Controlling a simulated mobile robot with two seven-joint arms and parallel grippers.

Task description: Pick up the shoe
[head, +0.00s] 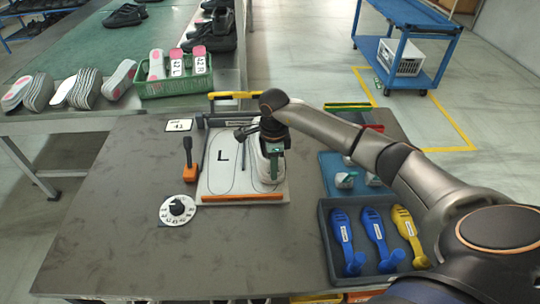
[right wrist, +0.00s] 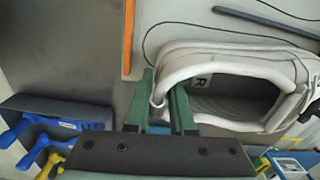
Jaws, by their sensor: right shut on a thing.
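A white-grey shoe (head: 264,170) stands on the right half of a white board (head: 213,183) with foot outlines and an "L" on the left one. In the right wrist view the shoe (right wrist: 237,62) is seen from above, with an "R" inside its opening. My right gripper (head: 273,163) reaches down over the shoe. In the right wrist view its green fingers (right wrist: 162,108) are shut on the shoe's rim, one inside the opening and one outside. Part of the shoe is hidden by the gripper in the head view. My left gripper is out of view.
A dark tray (head: 325,232) with blue and yellow shoe horns stands to the right. A round dial (head: 178,210) and an orange-based lever (head: 190,170) are left of the board. A green crate (head: 175,86) with insoles is behind. The table's left front is clear.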

